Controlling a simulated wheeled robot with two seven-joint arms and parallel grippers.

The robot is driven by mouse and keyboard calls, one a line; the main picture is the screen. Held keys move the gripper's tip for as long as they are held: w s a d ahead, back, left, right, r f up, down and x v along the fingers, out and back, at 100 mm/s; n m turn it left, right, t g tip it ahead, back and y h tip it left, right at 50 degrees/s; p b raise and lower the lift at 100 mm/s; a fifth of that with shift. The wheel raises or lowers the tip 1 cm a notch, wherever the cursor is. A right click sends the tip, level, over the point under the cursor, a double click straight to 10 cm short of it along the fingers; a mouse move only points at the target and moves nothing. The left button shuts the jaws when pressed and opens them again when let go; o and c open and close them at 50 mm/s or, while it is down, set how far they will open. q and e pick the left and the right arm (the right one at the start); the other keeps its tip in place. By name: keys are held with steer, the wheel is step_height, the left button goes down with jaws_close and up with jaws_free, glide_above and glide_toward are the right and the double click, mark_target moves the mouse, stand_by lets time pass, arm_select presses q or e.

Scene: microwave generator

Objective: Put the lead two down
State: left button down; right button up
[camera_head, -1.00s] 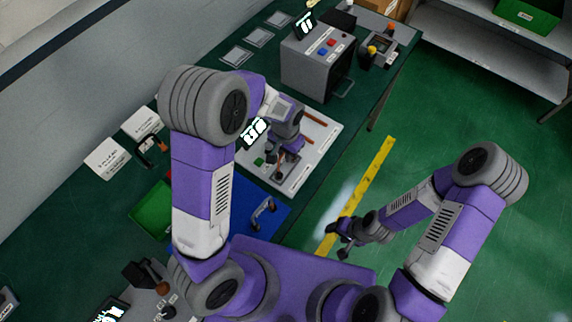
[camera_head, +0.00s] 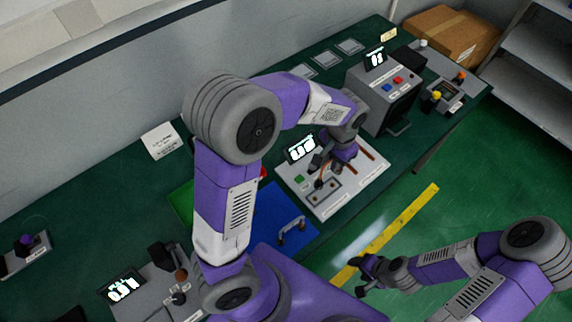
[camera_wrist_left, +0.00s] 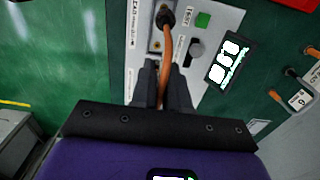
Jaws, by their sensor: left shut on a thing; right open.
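An orange lead with a black plug end (camera_wrist_left: 166,18) is between the fingers of my left gripper (camera_wrist_left: 163,90) in the left wrist view. The plug end is at the grey test panel (camera_wrist_left: 147,85), beside the green button (camera_wrist_left: 202,20); I cannot tell whether it is seated in a socket. In the head view my left gripper (camera_head: 322,165) is shut on the lead, low over the panel (camera_head: 345,200). My right gripper (camera_head: 366,275) is open and empty, over the floor by the table's front edge.
A lit display (camera_head: 302,148) stands behind the panel. More orange leads (camera_wrist_left: 277,97) lie near the left gripper. A grey box with buttons (camera_head: 388,92) is at the back right. A blue mat (camera_head: 265,215) with a handle (camera_head: 292,230) lies left of the panel.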

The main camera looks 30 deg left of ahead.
arm_select(q)
steer(key=s+a+p, duration=0.3)
steer(key=a, duration=0.6)
steer(key=s+a+p, duration=0.3)
steer(key=a, duration=0.7)
steer(key=s+a+p, duration=0.3)
steer(key=a, duration=0.6)
step_height(320, 180, down, 10)
steer(key=shift+a+f, duration=0.25)
steer(key=shift+a, duration=0.15)
steer(key=shift+f, duration=0.15)
steer(key=c, duration=1.1)
jaws_free()
steer(key=shift+w, duration=0.1)
